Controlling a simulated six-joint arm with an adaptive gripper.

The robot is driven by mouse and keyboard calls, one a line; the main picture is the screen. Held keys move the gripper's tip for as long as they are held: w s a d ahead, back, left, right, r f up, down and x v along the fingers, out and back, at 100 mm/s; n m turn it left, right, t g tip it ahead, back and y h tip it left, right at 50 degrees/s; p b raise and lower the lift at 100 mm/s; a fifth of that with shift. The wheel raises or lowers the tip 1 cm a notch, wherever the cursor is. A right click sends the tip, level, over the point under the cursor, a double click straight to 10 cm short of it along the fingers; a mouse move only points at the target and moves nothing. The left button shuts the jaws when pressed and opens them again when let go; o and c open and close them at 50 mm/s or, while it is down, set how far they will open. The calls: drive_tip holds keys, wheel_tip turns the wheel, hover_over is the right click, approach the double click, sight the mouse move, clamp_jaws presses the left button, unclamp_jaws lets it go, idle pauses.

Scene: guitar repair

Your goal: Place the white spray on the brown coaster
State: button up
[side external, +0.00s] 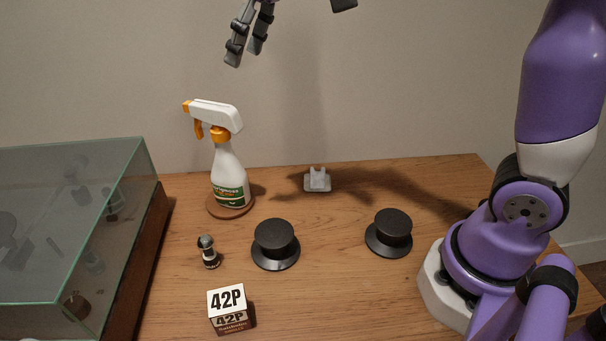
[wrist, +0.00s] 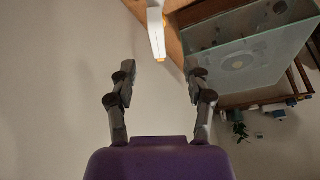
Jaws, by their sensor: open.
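The white spray bottle (side external: 228,165), with a white and orange trigger head and a green label, stands upright on the round brown coaster (side external: 213,211) at the back left of the table. Part of the spray (wrist: 156,32) also shows at the top of the wrist view. My gripper (side external: 243,58) is open and empty, raised in the air above the spray and to its right, apart from it. Its two spread fingers (wrist: 160,80) show in the wrist view with nothing between them.
A glass-topped case (side external: 85,200) fills the left side. Two black round knob-like pieces (side external: 275,243) (side external: 389,232), a small dark-and-silver piece (side external: 208,251), a "42P" box (side external: 230,309) and a small grey piece (side external: 317,180) stand on the wooden table (side external: 330,300). The table's front middle is clear.

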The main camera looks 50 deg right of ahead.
drive_tip(key=s+d+f+m+t+h, duration=0.1)
drive_tip(key=s+d+f+m, duration=0.2)
drive_tip(key=s+d+f, duration=0.4)
drive_tip(key=s+f, duration=0.4)
drive_tip(key=s, duration=0.4)
drive_tip(key=shift+f+m+h, duration=0.2)
drive_tip(key=shift+m+h, duration=0.2)
